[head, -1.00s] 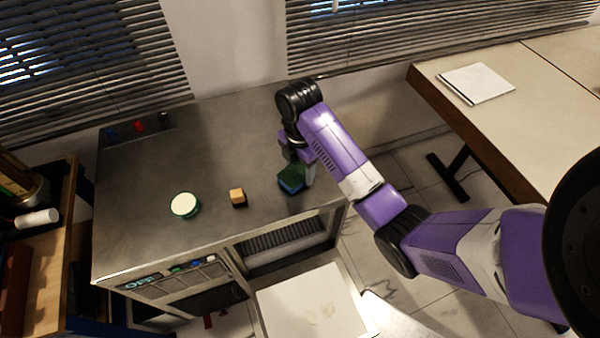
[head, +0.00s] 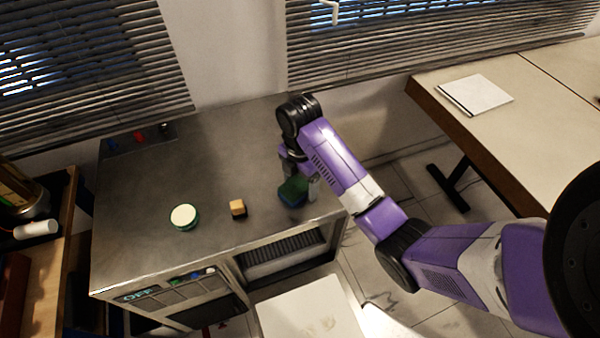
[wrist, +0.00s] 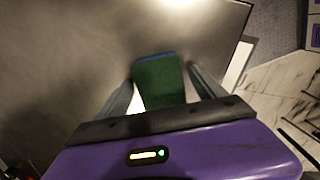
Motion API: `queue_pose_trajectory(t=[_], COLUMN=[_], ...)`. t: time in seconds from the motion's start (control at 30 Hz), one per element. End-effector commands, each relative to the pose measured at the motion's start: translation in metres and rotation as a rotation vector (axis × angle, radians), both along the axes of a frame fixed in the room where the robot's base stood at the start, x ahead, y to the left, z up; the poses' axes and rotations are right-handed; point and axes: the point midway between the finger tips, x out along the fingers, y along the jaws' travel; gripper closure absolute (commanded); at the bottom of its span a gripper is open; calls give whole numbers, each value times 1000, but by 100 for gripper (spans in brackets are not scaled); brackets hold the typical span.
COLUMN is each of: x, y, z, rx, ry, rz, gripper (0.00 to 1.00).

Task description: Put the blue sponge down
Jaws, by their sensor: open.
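The blue sponge (head: 293,192) has a green top and lies on the grey metal top of the rig (head: 225,165), near its right front edge. In the wrist view the sponge (wrist: 160,82) shows its green face and a thin blue edge, between my two fingers. My gripper (head: 300,182) is open around the sponge, with a finger on either side. In the wrist view my gripper (wrist: 163,90) shows small gaps beside the sponge. The sponge's underside is hidden.
A round white-topped, green-sided thing (head: 184,217) and a small orange-and-black block (head: 238,208) stand left on the rig top. Coloured knobs (head: 139,136) line its back left. A table with a white pad (head: 475,94) stands right. The rig's centre is clear.

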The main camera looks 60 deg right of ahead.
Motion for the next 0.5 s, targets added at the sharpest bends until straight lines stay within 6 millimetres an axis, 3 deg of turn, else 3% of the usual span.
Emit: queue_pose_trajectory(t=[0.5], x=[0], y=[0], z=[78], rx=[0], ry=[-1], rz=[-1], gripper=[21])
